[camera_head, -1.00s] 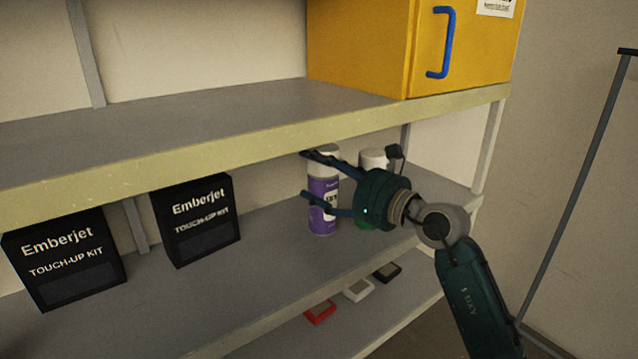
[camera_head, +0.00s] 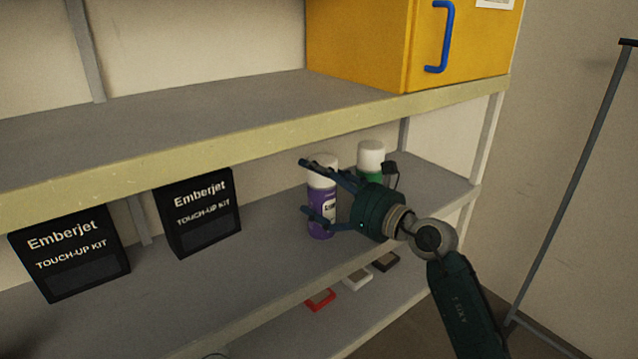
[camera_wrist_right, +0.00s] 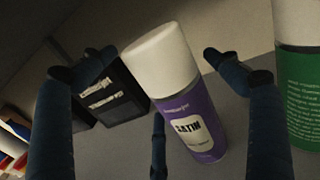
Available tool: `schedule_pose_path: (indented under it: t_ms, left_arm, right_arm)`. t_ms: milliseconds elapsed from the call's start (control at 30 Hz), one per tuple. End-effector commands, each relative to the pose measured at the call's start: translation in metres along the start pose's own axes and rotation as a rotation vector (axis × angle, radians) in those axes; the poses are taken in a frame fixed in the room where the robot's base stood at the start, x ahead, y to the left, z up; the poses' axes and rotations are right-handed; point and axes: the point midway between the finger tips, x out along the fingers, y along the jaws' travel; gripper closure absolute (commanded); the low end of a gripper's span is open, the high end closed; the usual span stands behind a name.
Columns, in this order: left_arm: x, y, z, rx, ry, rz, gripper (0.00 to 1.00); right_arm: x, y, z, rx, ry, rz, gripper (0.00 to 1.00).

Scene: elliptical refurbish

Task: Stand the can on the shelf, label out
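The purple spray can (camera_head: 320,222) with a white cap stands upright on the middle shelf (camera_head: 270,262). Its white "SATIN" label faces the shelf front and shows plainly in the right wrist view, on the can (camera_wrist_right: 204,116). My right gripper (camera_head: 304,186) is open, its fingers spread in front of the can; one crosses near the cap and one near the lower body. In the right wrist view the can shows between the spread fingers; whether any finger touches it I cannot tell. My left gripper is not in view.
A green can (camera_head: 371,158) with a white cap stands just right, partly behind my gripper. Two black Emberjet boxes (camera_head: 198,212) stand to the left. The upper shelf edge (camera_head: 250,128) runs close above, carrying a yellow cabinet (camera_head: 358,45). Small red, white and black items lie below.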

Motion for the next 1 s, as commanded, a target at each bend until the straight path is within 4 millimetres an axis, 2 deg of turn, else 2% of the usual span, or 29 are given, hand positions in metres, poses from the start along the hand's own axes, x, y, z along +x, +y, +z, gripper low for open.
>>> schedule_pose_path:
  t_ms: [267, 367, 700, 800, 1000]
  left_arm:
    - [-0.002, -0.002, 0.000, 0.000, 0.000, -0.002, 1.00]
    - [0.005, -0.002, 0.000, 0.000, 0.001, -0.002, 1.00]
    - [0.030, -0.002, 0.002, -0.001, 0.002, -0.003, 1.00]
    - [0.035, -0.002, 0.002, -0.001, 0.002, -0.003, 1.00]
    - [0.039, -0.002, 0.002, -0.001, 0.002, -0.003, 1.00]
  right_arm:
    - [-0.002, 0.000, 0.003, -0.001, 0.000, -0.001, 0.11]
    - [-0.014, -0.001, -0.001, -0.002, 0.001, -0.002, 0.11]
    - [-0.086, -0.001, -0.002, -0.004, 0.002, -0.002, 0.11]
    - [-0.102, -0.001, -0.001, -0.003, 0.001, -0.002, 0.11]
    - [-0.119, 0.000, 0.001, 0.000, 0.001, -0.001, 0.11]
